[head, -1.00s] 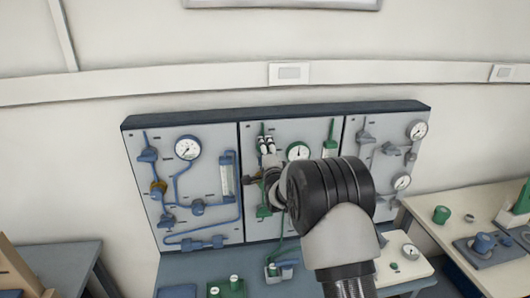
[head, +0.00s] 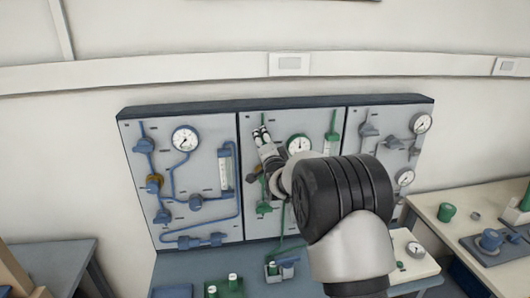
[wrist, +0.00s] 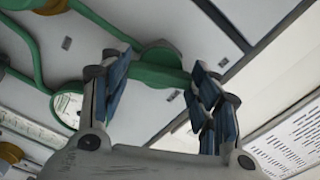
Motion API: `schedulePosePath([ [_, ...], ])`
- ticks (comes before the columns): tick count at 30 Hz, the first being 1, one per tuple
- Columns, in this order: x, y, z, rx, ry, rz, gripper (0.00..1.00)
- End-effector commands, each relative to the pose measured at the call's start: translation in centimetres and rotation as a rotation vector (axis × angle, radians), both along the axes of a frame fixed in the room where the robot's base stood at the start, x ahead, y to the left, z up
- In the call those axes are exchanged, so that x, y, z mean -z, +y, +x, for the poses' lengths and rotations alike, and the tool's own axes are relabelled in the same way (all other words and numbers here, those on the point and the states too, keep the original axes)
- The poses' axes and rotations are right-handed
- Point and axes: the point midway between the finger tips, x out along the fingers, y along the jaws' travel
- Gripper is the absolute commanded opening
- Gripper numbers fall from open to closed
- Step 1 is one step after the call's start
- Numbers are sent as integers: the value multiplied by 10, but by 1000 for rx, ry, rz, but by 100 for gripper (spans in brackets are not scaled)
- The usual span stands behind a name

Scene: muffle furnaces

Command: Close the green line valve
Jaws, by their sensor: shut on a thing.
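The green line runs on the middle panel (head: 282,215), where my gripper (head: 263,136) reaches the upper left part. The green line valve shows in the wrist view as a green handle with a round hub (wrist: 160,57). My gripper (wrist: 160,75) has one finger on each side of the handle and is shut on it. In the head view the gripper and arm hide the handle. A green fitting (head: 264,208) sits lower on the same line.
A gauge (head: 299,145) is close to the right of my gripper. The right panel has grey fittings and gauges. Small green-and-white items (head: 233,282) stand on the bench below.

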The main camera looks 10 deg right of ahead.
Motion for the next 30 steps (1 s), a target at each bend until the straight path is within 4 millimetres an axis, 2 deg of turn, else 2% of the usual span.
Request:
schedulePosePath([
  [30,1,0,0,2,-2,-934,33],
])
